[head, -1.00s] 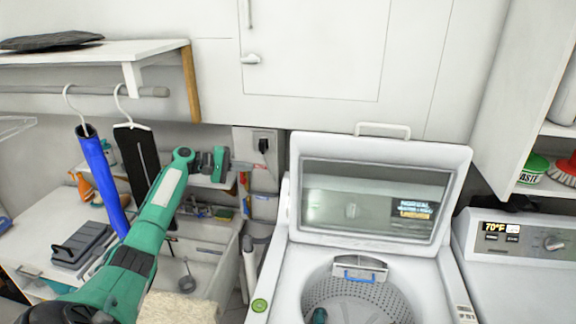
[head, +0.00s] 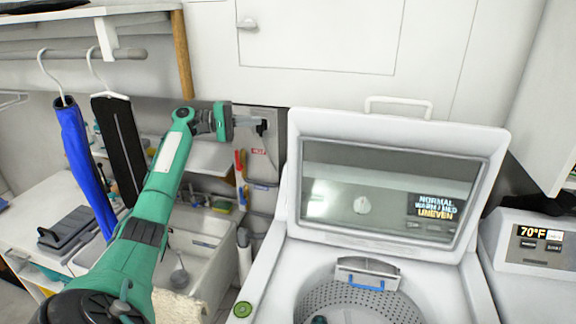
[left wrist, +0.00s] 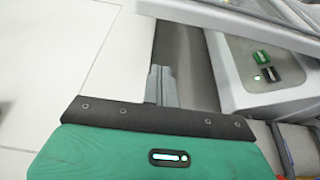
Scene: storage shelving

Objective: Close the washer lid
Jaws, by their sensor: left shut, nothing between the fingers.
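The washer lid (head: 398,131) stands open, tilted back above the white washer (head: 262,282). It has a white frame, a dark reflective glass panel and a white handle (head: 398,103) on its top edge. The perforated drum (head: 385,303) is exposed below. My left gripper (head: 250,122) is left of the lid in the head view, by the wall outlet, apart from the lid. In the left wrist view its grey fingers (left wrist: 161,86) are together and hold nothing. A pale slanted panel (left wrist: 240,25) crosses the upper right there. My right gripper is not seen.
A second appliance with a lit display (head: 540,240) stands at the right. A sink (head: 205,250) and hanging garments (head: 120,145) are at the left. A wall cabinet (head: 330,35) is above the lid. A small dark teal thing (head: 319,320) shows in the drum.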

